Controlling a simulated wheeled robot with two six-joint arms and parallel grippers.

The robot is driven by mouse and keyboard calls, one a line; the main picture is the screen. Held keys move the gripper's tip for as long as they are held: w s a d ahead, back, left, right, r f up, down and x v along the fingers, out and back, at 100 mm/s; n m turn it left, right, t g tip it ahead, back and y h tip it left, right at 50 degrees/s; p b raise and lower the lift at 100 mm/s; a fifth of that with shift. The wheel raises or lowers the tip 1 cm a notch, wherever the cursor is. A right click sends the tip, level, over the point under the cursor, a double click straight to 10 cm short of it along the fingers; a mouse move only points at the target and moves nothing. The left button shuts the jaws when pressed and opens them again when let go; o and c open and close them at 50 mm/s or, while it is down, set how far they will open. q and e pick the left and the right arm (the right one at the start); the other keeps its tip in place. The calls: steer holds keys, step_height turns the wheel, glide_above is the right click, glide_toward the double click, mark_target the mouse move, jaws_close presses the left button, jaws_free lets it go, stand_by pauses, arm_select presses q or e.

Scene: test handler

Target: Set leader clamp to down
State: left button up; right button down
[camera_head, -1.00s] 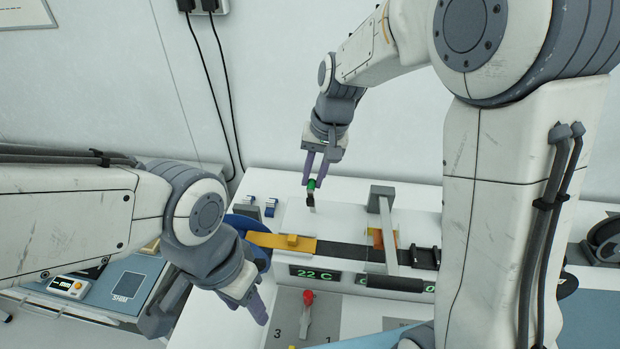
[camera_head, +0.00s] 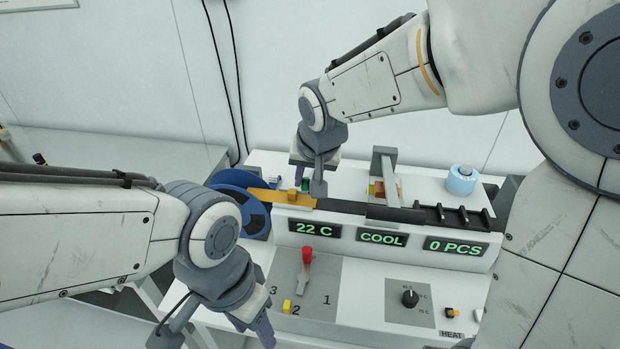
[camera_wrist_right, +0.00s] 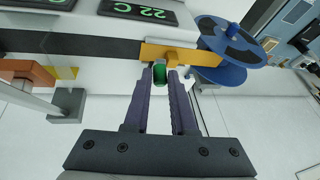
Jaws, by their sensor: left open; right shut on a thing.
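The green-knobbed lever, which looks like the leader clamp, is in my right gripper (camera_head: 309,187). Its green knob (camera_head: 306,184) sits low, just behind the orange strip (camera_head: 266,195). In the right wrist view the knob (camera_wrist_right: 160,73) is between the two fingertips, close to the orange strip's raised block (camera_wrist_right: 170,58). My right gripper is shut on the knob. The lever's stem and pivot are hidden. My left gripper (camera_head: 216,336) is open and empty at the lower left, in front of the machine, away from the clamp.
The blue reel (camera_head: 241,205) stands left of the strip. The grey bracket (camera_head: 385,165) rises over the dark track (camera_head: 350,207) to the right. Displays read 22 C, COOL and 0 PCS.

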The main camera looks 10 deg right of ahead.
steer(key=shift+s+a+f+b, duration=0.15)
steer(key=shift+s+f+b, duration=0.2)
steer(key=shift+f+b, duration=0.4)
steer(key=shift+s+a+f+b, duration=0.1)
steer(key=shift+s+f+b, duration=0.35)
steer(key=shift+f, duration=0.55)
steer(key=shift+s+a+f+b, duration=0.15)
steer(key=shift+s+f+b, duration=0.15)
steer(key=shift+f+b, duration=0.5)
steer(key=c, duration=1.1)
jaws_free()
steer(key=o, duration=0.3)
steer(key=shift+w+a, duration=0.1)
steer(key=shift+w, duration=0.1)
steer(key=shift+o, duration=0.2)
steer(key=shift+r, duration=0.25)
steer(key=v, duration=1)
